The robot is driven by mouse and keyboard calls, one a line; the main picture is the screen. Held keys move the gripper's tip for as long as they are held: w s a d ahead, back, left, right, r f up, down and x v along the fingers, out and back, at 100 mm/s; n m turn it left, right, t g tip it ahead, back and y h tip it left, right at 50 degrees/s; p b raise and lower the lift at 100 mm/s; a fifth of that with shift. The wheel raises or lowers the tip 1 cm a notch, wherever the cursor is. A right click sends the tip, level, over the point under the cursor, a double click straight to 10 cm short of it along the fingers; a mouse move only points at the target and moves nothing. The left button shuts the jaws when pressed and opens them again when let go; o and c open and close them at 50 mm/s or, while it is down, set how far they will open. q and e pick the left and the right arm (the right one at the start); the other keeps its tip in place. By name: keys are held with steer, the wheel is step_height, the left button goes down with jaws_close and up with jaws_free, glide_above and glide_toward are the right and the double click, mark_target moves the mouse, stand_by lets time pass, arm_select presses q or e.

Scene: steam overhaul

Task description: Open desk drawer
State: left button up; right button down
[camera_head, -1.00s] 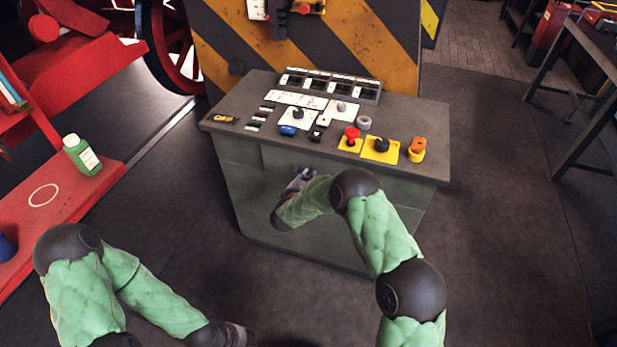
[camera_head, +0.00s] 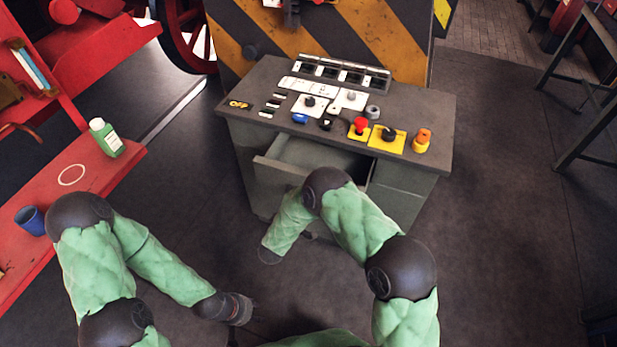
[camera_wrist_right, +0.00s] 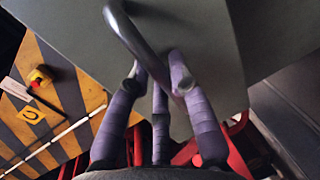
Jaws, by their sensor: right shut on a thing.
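The desk (camera_head: 415,185) stands ahead with its grey drawer (camera_head: 271,178) pulled out towards me; part of the inside shows. In the right wrist view a curved metal handle (camera_wrist_right: 128,34) crosses the grey drawer front. My right gripper (camera_wrist_right: 160,75), with purple-wrapped fingers, is shut on this handle. In the head view my right forearm covers the handle and most of that gripper. My left gripper (camera_head: 240,310) hangs low over the floor at lower left, apart from the desk; its fingers are too small and dark to read.
The desk top holds a red button (camera_head: 360,125), an orange-topped knob (camera_head: 422,138) and several switches. A red ledge on the left carries a green bottle (camera_head: 106,138) and a blue cup (camera_head: 31,220). A dark table frame (camera_head: 590,125) stands at right. Floor right of the desk is clear.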

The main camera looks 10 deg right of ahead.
steer(key=shift+f+p+v, duration=0.2)
steer(key=shift+p+v, duration=0.05)
steer(key=shift+v, duration=0.85)
steer(key=shift+f+p+v, duration=0.25)
steer(key=shift+v, duration=0.85)
steer(key=c, duration=1.1)
jaws_free()
steer(key=shift+s, duration=0.1)
steer(key=v, duration=0.7)
steer(key=shift+s+a, duration=0.15)
